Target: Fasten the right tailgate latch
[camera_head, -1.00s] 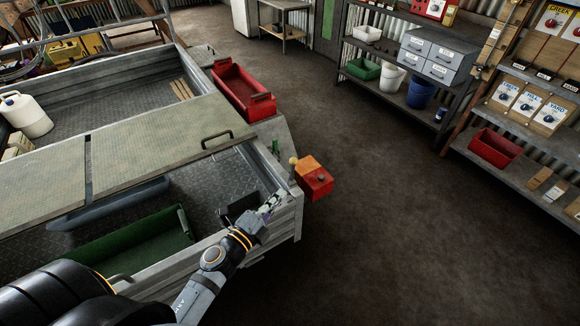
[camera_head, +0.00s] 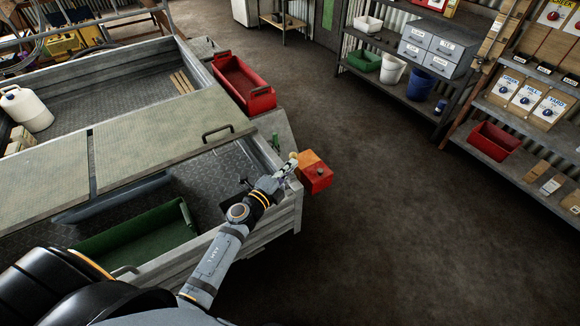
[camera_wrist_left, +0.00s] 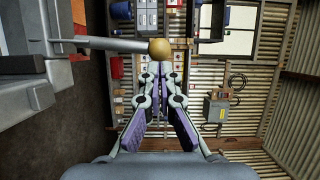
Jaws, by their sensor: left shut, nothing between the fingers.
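A lever with a round tan knob (camera_head: 293,157) is at the right corner of the grey trailer (camera_head: 285,220), beside an orange-red box. In the left wrist view the knob (camera_wrist_left: 160,48) sits at the end of a grey rod (camera_wrist_left: 115,44) coming in from the left. My left gripper (camera_head: 286,170) is shut and empty, its fingertips close to the knob. In the wrist view the fingers point at the knob and overlap its lower edge; I cannot tell whether they touch. My right gripper is not in view.
The orange-red box (camera_head: 315,172) stands at the trailer's right side. A red tray (camera_head: 240,82) rests on the fender and a green tray (camera_head: 140,232) lies in the trailer bed. Shelves (camera_head: 400,95) stand along the back and right. The floor (camera_head: 400,230) to the right is clear.

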